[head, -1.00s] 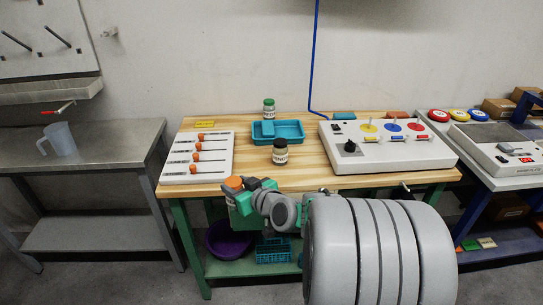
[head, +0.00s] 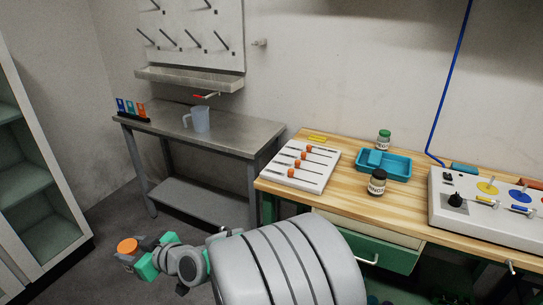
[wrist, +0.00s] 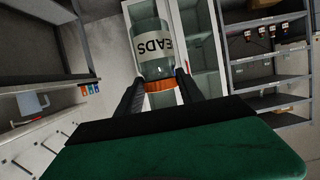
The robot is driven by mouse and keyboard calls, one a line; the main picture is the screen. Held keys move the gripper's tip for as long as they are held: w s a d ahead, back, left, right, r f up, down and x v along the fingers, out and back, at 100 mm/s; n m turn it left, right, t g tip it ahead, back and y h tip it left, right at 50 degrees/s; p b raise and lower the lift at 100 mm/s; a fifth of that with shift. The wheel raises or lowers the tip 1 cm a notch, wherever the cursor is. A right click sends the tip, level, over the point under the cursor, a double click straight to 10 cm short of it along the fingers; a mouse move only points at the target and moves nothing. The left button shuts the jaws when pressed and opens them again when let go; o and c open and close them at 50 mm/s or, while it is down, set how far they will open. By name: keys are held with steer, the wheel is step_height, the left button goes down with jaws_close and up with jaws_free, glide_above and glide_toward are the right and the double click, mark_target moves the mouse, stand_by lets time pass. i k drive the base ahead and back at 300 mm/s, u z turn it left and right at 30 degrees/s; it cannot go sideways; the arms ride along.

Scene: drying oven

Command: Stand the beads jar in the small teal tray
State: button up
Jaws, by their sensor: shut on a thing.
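The beads jar (wrist: 155,50) is clear with a white label reading "EADS" in the wrist view. Its orange lid (head: 127,246) shows in the head view. My gripper (wrist: 158,85) is shut on the jar near the lid and holds it over the floor, left of the wooden workbench. The teal tray (head: 399,175) sits on that workbench, well to the right of my gripper. The jar's far side is hidden.
A green-lidded jar (head: 384,140) stands behind the tray and a black-lidded jar (head: 377,182) in front. A slider panel (head: 300,165) lies left of it, a control box (head: 470,200) right. A metal table (head: 240,133) holds a jug (head: 200,120). A cabinet (head: 40,170) stands far left.

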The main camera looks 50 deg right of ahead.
mark_target(394, 170)
steer(key=u, duration=0.95)
steer(key=k, duration=1.3)
steer(key=z, duration=1.75)
